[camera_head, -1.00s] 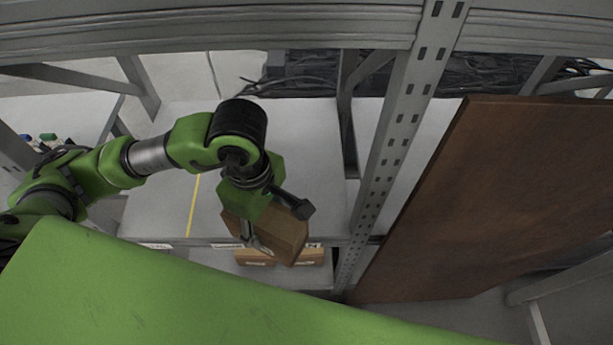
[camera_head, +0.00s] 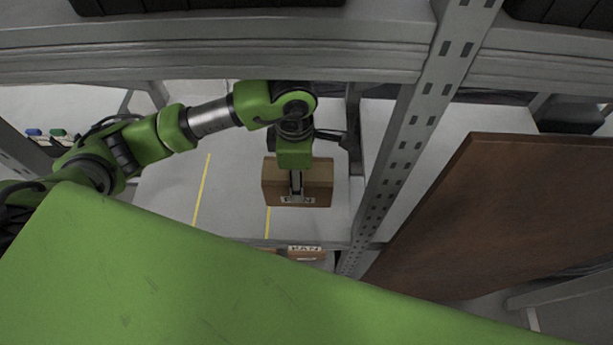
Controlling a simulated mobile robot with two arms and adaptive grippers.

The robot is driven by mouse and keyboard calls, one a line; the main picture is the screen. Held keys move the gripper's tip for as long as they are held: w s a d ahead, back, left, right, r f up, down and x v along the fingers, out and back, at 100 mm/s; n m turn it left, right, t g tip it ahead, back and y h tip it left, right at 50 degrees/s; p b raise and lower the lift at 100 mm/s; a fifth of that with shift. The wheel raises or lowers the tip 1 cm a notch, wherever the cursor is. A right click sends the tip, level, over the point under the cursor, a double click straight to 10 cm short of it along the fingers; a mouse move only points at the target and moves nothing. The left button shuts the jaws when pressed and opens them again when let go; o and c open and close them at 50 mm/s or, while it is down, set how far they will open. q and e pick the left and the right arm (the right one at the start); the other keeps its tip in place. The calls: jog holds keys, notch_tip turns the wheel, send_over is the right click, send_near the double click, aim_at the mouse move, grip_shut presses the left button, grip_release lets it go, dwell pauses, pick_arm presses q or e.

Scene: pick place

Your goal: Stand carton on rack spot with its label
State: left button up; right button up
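My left gripper (camera_head: 296,192) is shut on a brown carton (camera_head: 317,182) with a white label reading roughly "PAN", partly covered by a finger. The carton is upright over the right part of the grey rack shelf (camera_head: 236,190), right of a yellow line; whether it touches the shelf I cannot tell. On the shelf's front edge a label (camera_head: 305,248) also reads roughly "PAN", just below the carton in the picture. My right gripper is not in view.
Yellow lines (camera_head: 202,190) divide the shelf, and its left part is clear. A perforated grey post (camera_head: 392,150) stands right of the carton. A brown board (camera_head: 500,215) leans at the right. A shelf beam (camera_head: 220,55) crosses above. Another carton (camera_head: 308,257) sits below.

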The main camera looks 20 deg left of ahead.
pick_arm(q)
jog(key=w+f, duration=0.1)
jog(key=f, duration=0.1)
jog(key=w+f+p, duration=0.1)
jog(key=f, duration=0.2)
jog(key=w+f+p, duration=0.1)
jog(key=w+f, duration=0.1)
jog(key=shift+d+f, duration=0.25)
jog(key=shift+d, duration=0.05)
jog(key=shift+w+f, duration=0.1)
jog(key=shift+f, duration=0.4)
jog(key=shift+f, duration=0.15)
jog(key=o, duration=1.5)
